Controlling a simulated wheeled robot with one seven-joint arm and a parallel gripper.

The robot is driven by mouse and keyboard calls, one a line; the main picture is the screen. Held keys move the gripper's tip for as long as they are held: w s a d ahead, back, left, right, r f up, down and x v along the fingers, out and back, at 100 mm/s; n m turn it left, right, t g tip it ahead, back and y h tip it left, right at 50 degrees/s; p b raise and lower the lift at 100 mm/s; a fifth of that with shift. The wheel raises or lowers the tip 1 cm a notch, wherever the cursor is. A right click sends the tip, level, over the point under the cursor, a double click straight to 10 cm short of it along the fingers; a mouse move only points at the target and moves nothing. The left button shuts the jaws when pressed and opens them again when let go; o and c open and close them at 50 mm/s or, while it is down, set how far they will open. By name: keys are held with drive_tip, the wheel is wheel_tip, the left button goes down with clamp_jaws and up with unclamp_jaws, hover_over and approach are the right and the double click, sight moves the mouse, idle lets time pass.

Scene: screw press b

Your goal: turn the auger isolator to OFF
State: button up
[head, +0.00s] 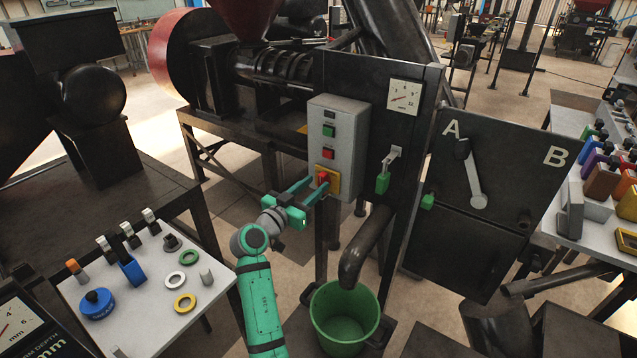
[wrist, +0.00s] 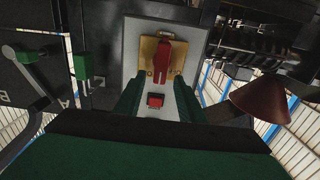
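The isolator is a red rotary knob (head: 323,177) on a yellow plate (head: 334,183), low on a grey control box (head: 345,118). In the wrist view the red knob (wrist: 162,60) points nearly along the picture's vertical, slightly tilted, on its yellow plate (wrist: 146,50). My gripper (head: 313,187) is close in front of the knob, with its two green fingers apart. In the wrist view my gripper (wrist: 157,82) is open, one finger to each side and the knob between and beyond the tips. I cannot tell whether either finger touches it. No OFF marking is readable.
The box also carries a red button (head: 328,153) and a green button (head: 329,131). A green-handled lever (head: 383,182) is to its right. A spout (head: 362,255) hangs over a green bucket (head: 345,318) below. A side table (head: 140,300) with small parts stands at left.

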drive_tip(key=shift+x, duration=1.4)
clamp_jaws()
drive_tip(key=shift+n, duration=0.3)
drive_tip(key=shift+w+a+f+n, duration=0.25)
drive_tip(key=shift+f+n, duration=0.1)
drive_tip(key=shift+n, duration=2.5)
drive_tip(key=shift+w+a+f+n, duration=0.15)
drive_tip(key=shift+a+f+n, duration=0.2)
drive_tip(key=shift+n, duration=2.55)
drive_tip(key=shift+w+a+f+n, duration=0.2)
drive_tip(key=shift+f+n, duration=0.15)
drive_tip(key=shift+n, duration=2.5)
